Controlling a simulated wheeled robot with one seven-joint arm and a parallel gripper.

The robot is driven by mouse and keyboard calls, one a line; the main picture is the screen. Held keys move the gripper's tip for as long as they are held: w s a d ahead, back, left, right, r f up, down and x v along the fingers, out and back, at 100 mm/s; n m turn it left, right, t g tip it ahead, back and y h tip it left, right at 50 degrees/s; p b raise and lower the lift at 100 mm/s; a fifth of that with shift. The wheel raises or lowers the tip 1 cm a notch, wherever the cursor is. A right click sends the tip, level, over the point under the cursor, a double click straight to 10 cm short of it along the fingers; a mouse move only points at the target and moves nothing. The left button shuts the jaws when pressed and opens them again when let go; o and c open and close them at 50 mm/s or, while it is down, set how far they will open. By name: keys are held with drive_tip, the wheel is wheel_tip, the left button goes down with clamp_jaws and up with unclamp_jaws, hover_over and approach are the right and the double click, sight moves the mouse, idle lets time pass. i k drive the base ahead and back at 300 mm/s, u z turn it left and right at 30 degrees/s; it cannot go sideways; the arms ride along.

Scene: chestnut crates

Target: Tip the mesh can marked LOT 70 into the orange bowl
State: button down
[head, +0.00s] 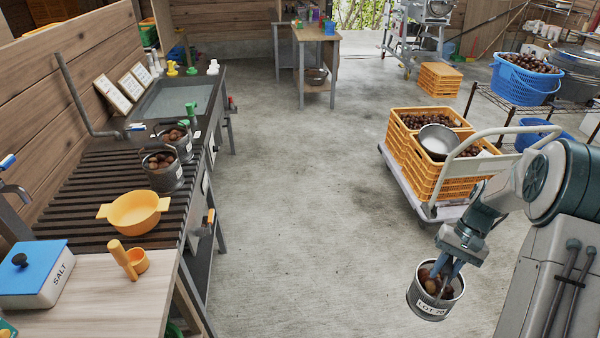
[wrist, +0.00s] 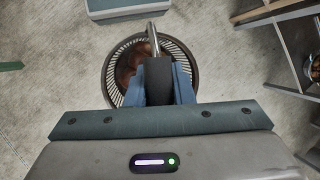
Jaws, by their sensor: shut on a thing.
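My gripper (head: 444,272) is shut on a mesh can (head: 433,308) at the lower right of the head view, held out over open floor. Its label seems to read LOT 70, and brown chestnuts show inside. The can looks close to upright, slightly tilted. In the wrist view the can's ribbed rim (wrist: 113,84) shows around my gripper's fingers (wrist: 155,62), which hide part of it. The orange bowl (head: 135,213), with two side handles, sits on the dark slatted counter at the left. It looks empty and is far from my gripper.
Two more mesh cans (head: 163,178) of chestnuts stand behind the bowl. A cart with orange crates (head: 420,165) stands right. The middle floor is clear.

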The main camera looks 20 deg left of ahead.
sight(134, 212)
drive_tip(key=u, duration=0.4)
drive_tip(key=i, duration=0.45)
drive_tip(key=u, duration=1.05)
drive_tip(key=i, duration=0.4)
drive_tip(key=u, duration=0.35)
